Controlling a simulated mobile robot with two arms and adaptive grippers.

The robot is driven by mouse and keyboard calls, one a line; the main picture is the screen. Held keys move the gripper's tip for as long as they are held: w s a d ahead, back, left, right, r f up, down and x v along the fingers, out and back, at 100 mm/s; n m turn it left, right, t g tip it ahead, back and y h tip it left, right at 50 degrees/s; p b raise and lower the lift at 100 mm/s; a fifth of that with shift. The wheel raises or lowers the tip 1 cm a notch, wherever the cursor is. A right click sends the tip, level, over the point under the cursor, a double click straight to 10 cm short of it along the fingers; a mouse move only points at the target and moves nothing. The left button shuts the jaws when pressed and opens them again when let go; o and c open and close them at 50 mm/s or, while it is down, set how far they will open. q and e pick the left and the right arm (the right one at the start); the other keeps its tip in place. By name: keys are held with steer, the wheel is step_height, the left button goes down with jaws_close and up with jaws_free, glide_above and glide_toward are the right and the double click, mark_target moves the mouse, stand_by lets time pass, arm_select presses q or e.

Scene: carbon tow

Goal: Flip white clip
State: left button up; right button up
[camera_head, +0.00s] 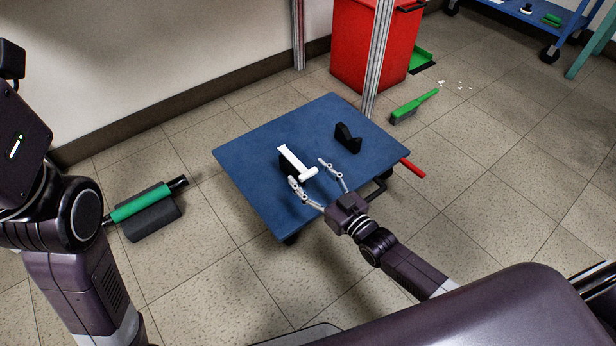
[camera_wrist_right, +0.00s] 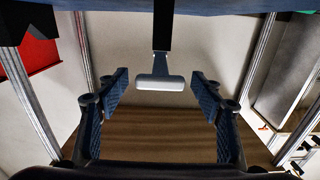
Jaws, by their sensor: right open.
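The white clip (camera_head: 292,158) is a T-shaped bar on a black holder (camera_head: 287,168) on the blue cart top. Its wider crosspiece points toward my right gripper (camera_head: 308,174). The gripper is open, with one fingertip on each side of that crosspiece. In the right wrist view the clip's white crosspiece (camera_wrist_right: 160,82) shows between the two spread blue finger pads, with a gap on both sides. I see no contact. My left arm shows at the left edge of the head view, but its gripper is out of view.
The blue cart top (camera_head: 250,150) also carries a second black holder (camera_head: 347,138), which looks empty. A red bin (camera_head: 362,50) and a metal post (camera_head: 378,60) stand behind. A green brush (camera_head: 415,104) and a green roller (camera_head: 143,203) lie on the floor.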

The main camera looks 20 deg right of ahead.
steer(key=shift+w+a, duration=0.15)
steer(key=shift+w, duration=0.2)
steer(key=shift+c, duration=0.4)
